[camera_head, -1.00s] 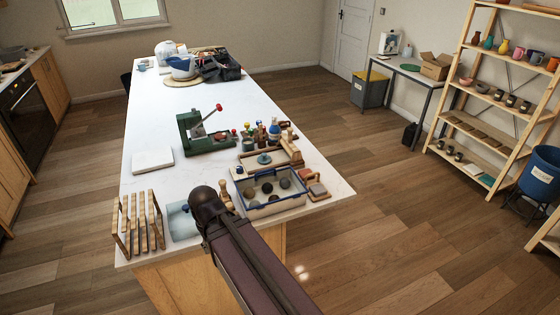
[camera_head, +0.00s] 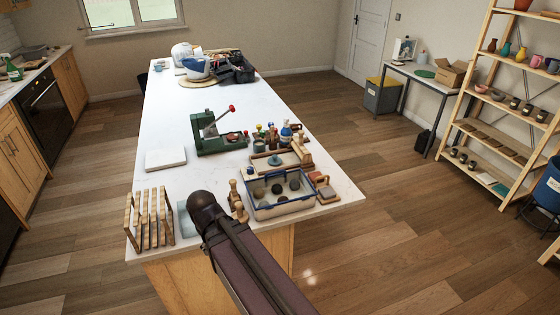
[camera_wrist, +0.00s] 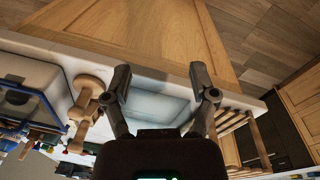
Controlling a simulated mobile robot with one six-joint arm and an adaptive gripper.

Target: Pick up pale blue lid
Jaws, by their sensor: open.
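The pale blue lid (camera_head: 186,222) lies flat on the near end of the white worktop, between the wooden rack and a wooden tool. My arm hides much of it in the head view. In the wrist view the pale blue lid (camera_wrist: 160,108) shows as a flat light panel beyond and between my fingers. My gripper (camera_wrist: 160,75) is open, with its two fingers spread apart and nothing between the tips. I cannot tell how far the tips are from the lid. In the head view the gripper is hidden behind my arm.
The slatted wooden rack (camera_head: 150,222) stands left of the lid. A turned wooden tool (camera_wrist: 88,95) and a clear blue-rimmed box (camera_head: 284,209) are on the other side. A white slab (camera_head: 166,160) and a green press (camera_head: 205,138) stand farther back. The left-middle worktop is clear.

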